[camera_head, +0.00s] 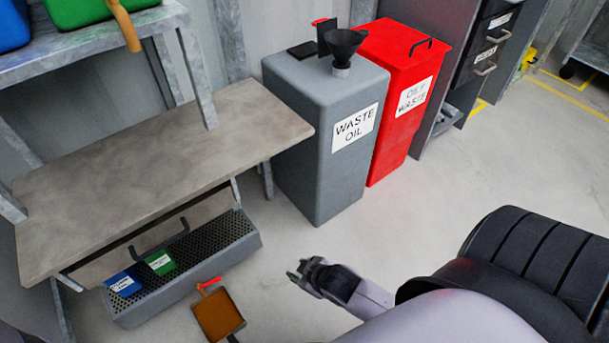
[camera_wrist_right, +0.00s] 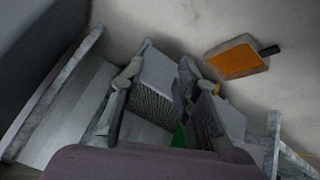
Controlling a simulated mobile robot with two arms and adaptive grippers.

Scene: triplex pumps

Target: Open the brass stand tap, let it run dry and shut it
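A tan-gold piece (camera_head: 125,26) hangs at the front of the green container (camera_head: 90,10) on the upper stand, at top left of the head view. It may be the brass stand tap; its handle position and any flow cannot be made out. My right gripper (camera_head: 299,274) is low over the floor, right of the bench and far from that piece. In the right wrist view my right gripper (camera_wrist_right: 161,66) has its fingers apart with nothing held between them. The tap does not show clearly there. My left gripper is out of view.
The bench (camera_head: 160,165) stands over a perforated tray (camera_head: 235,240) with blue and green tags. An orange-brown pan (camera_head: 217,316) lies on the floor, also in the wrist view (camera_wrist_right: 238,62).

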